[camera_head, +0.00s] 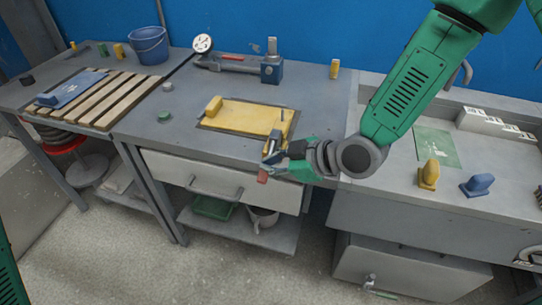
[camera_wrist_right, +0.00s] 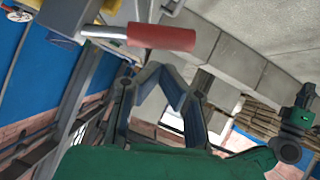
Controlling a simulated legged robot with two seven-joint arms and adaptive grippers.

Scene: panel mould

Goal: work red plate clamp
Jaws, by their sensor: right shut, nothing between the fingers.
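A yellow plate (camera_head: 240,117) lies on the grey bench in the middle of the head view. A metal clamp (camera_head: 272,146) stands at its front right corner, and its red handle (camera_head: 262,176) sticks out past the bench's front edge. The red handle shows large in the right wrist view (camera_wrist_right: 162,37), on a metal lever. My right gripper (camera_head: 277,168) is close beside the handle. Its fingers (camera_wrist_right: 162,72) are shut and empty, with the handle just beyond their tips. I cannot tell whether they touch it. My left gripper is out of view.
A vise-like tool (camera_head: 270,68) and a round gauge (camera_head: 202,43) are behind the plate. A slatted wooden rack (camera_head: 100,98) and a blue bucket (camera_head: 149,46) are on the left. Yellow (camera_head: 429,174) and blue (camera_head: 477,185) blocks stand right. A drawer (camera_head: 215,182) is below the plate.

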